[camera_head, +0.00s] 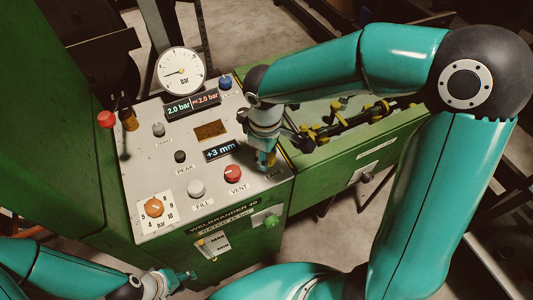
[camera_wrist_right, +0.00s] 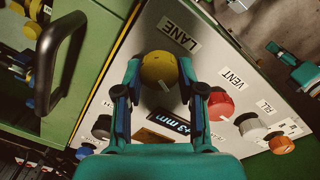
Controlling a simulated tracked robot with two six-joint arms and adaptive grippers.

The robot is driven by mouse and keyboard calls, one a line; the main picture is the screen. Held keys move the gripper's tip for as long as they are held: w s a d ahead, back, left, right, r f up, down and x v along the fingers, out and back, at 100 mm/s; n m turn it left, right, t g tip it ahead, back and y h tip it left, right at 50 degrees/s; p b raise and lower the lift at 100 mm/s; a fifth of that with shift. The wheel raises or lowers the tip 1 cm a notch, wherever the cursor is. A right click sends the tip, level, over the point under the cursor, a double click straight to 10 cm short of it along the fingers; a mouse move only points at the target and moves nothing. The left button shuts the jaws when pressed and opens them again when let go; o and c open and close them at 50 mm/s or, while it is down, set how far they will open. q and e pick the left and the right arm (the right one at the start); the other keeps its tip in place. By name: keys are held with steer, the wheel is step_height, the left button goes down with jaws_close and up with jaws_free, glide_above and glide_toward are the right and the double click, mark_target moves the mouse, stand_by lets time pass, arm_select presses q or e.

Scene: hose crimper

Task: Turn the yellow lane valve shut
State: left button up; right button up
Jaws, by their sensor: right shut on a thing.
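In the head view my right gripper (camera_head: 268,160) is over the panel's right edge and hides most of the valve. My left gripper (camera_head: 182,276) is low in the head view, in front of the cabinet, away from the valve; its opening is unclear.
Red VENT (camera_head: 232,173) and white FILL (camera_head: 196,188) knobs sit close to the valve. An orange dial (camera_head: 154,207) is at lower left. A display (camera_head: 220,151) reads +3 mm. The pressure gauge (camera_head: 181,71) stands behind. A green trough (camera_head: 350,145) lies right of the panel.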

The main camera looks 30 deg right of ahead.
steer(key=n, duration=0.5)
stand_by(0.7)
steer(key=o, duration=1.1)
steer(key=shift+o, duration=0.2)
step_height(320, 180, up, 12)
steer(key=shift+s, duration=0.25)
steer(key=shift+a+f, duration=0.1)
steer(key=shift+a, duration=0.05)
